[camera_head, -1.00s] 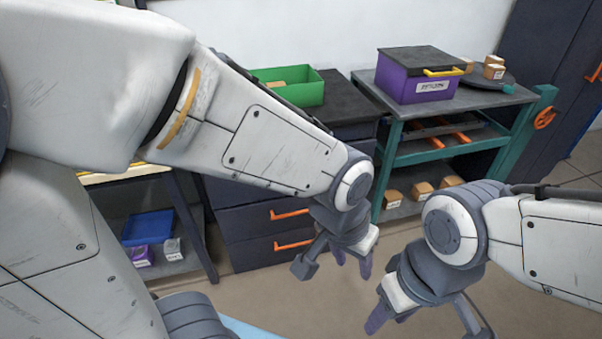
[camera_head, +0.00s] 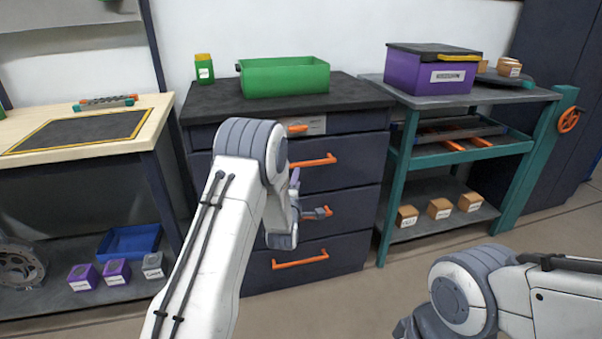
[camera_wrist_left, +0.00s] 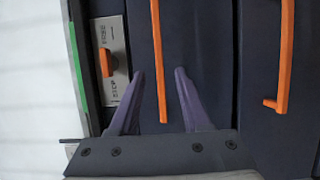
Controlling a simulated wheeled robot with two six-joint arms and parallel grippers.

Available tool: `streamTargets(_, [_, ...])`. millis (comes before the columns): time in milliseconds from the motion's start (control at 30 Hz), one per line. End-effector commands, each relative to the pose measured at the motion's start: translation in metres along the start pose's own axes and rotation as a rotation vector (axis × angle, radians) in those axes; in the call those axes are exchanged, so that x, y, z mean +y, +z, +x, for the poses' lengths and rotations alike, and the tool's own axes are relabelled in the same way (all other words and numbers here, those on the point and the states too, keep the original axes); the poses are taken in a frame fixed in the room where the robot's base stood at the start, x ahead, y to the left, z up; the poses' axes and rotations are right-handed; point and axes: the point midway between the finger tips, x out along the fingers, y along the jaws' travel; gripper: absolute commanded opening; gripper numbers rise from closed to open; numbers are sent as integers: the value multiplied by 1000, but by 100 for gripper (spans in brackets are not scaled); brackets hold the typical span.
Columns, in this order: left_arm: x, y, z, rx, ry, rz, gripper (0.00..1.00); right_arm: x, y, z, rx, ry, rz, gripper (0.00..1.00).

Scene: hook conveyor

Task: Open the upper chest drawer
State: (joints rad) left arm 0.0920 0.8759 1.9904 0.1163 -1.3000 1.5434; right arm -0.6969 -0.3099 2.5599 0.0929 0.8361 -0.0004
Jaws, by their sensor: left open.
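The dark chest (camera_head: 225,106) stands ahead. Its upper drawer (camera_head: 355,178) is shut and has a long orange handle (camera_head: 315,161). Above it are a small orange pull (camera_head: 297,128) and a pale label plate. My left gripper (camera_wrist_left: 160,73) is open and empty at the chest front. In the left wrist view its two fingers lie on either side of the upper drawer's handle (camera_wrist_left: 156,50), apart from it. In the head view my left forearm and wrist hide part of the drawer fronts. My right gripper's fingers are out of view.
A lower handle (camera_head: 300,260) sits below. A green bin (camera_head: 285,78) and a green box (camera_head: 204,68) stand on the chest top. A workbench (camera_head: 85,140) is at left. A teal-framed shelf (camera_head: 393,190) with a purple box (camera_head: 430,72) is at right. Floor shows between chest and right arm.

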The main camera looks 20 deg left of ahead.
Motion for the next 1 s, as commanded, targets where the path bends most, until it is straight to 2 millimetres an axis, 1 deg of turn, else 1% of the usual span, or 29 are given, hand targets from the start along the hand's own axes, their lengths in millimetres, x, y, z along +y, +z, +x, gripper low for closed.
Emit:
streamTargets(300, [0,1,56,-1,2,3,48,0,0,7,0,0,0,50])
streamTargets(400, [0,1,72,-2,0,3,48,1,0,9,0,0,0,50])
streamTargets(500, [0,1,83,-2,0,3,48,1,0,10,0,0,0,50])
streamTargets(700, [1,1,94,-2,-1,4,48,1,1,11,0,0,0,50])
streamTargets(967, [1,1,95,-2,-3,4,48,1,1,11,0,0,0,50])
streamTargets(1000, [1,1,95,-2,-3,4,40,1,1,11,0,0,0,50])
